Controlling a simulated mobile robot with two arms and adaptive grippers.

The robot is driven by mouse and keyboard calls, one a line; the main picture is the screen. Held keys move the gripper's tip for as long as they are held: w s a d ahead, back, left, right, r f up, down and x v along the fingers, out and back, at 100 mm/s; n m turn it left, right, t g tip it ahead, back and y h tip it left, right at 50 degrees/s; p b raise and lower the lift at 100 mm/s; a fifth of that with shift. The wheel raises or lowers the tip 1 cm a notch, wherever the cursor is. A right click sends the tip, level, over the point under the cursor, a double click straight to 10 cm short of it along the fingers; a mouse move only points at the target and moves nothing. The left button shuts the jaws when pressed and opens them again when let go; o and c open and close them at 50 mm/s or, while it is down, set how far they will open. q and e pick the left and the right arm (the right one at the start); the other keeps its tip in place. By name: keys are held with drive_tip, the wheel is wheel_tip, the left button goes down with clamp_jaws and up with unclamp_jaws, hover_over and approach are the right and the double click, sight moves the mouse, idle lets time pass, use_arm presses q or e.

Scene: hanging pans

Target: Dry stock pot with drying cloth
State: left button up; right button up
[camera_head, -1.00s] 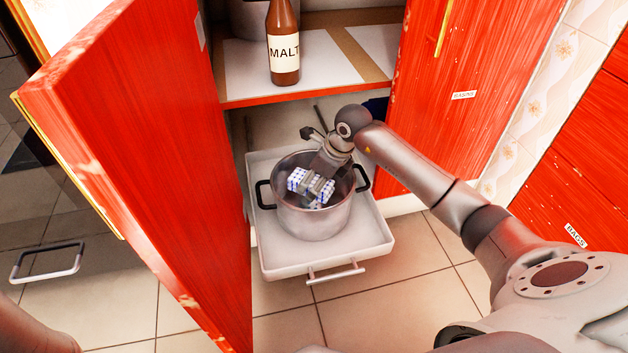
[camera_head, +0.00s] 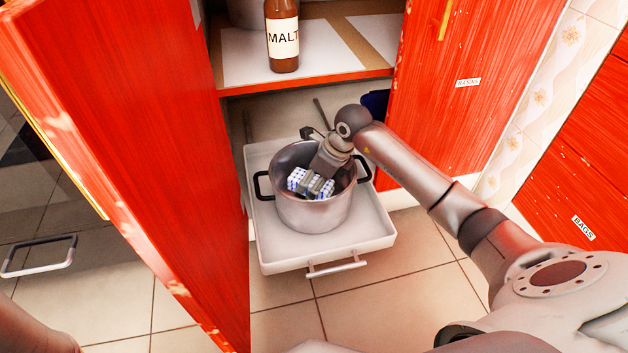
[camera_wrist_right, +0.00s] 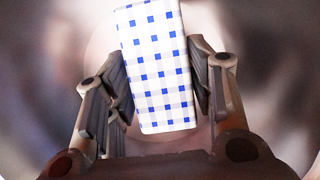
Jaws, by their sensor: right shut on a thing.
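The steel stock pot (camera_head: 312,212) with black side handles stands upright in the white pull-out drawer (camera_head: 268,258). My right gripper (camera_head: 317,183) reaches down into the pot's mouth and is shut on the blue and white checked drying cloth (camera_head: 297,178). In the right wrist view, the cloth (camera_wrist_right: 157,65) is a folded block between the two fingers of the gripper (camera_wrist_right: 160,92), with the pale, blurred pot interior around it. I cannot tell whether the cloth touches the pot's inner wall. My left gripper is not in view.
A red cabinet door (camera_head: 130,170) stands open on the left, and another red door (camera_head: 470,90) stands on the right. A brown MALT bottle (camera_head: 283,40) is on the shelf (camera_head: 315,83) above the drawer. The tiled floor (camera_head: 390,300) in front is clear.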

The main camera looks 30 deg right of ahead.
drive_tip(key=shift+f+b, duration=0.55)
drive_tip(key=shift+f, duration=0.75)
